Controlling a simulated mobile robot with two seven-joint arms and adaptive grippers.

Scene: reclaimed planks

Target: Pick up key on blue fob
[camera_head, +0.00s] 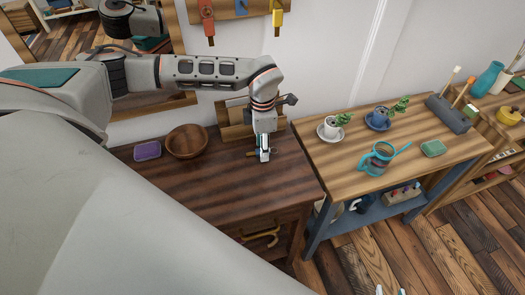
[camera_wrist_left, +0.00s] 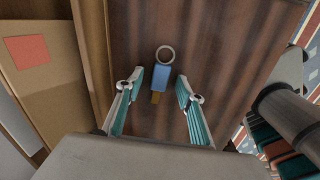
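The key on the blue fob (camera_wrist_left: 161,76) lies on the dark wooden table top. In the left wrist view its metal ring points up the picture and its brass key end points down. My left gripper (camera_wrist_left: 160,84) is open, with one finger on each side of the fob and gaps between. In the head view this gripper (camera_head: 264,156) points down at the table and largely hides the key. Two small fingertips of my right gripper (camera_head: 390,291) show apart at the bottom edge, over the plank floor, with nothing visible between them.
A wooden letter rack (camera_head: 236,128) stands close behind the left gripper. Red (camera_head: 207,14) and yellow (camera_head: 277,18) fobs hang on the wall. A lighter bench with a watering can (camera_head: 378,160) stands right.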

